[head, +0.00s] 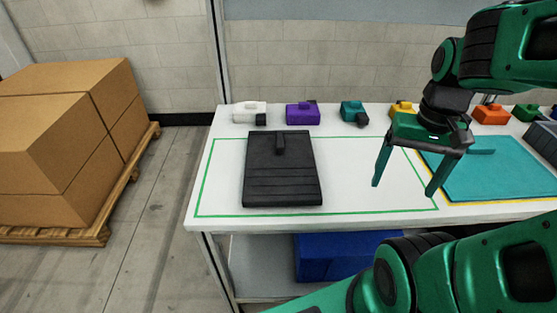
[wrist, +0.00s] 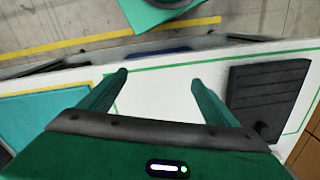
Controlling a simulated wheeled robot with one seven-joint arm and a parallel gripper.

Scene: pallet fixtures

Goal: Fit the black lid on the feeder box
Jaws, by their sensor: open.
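The black lid (head: 283,187), a flat ridged slab with a small upright handle near its back edge, lies inside the green outline at the left of the white table. It also shows at the right of the wrist view (wrist: 262,95). My gripper (head: 402,190) is open and empty above the table, right of the lid and apart from it; its two fingers also show in the wrist view (wrist: 158,77). I cannot tell for sure which thing is the feeder box; a dark grey box (head: 543,140) is cut off at the right edge.
A teal mat (head: 480,180) with a yellow border lies at the right. White (head: 247,112), purple (head: 302,113), teal (head: 352,112) and orange (head: 491,114) blocks line the back edge. A blue bin (head: 325,258) is below. The table between lid and gripper is clear.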

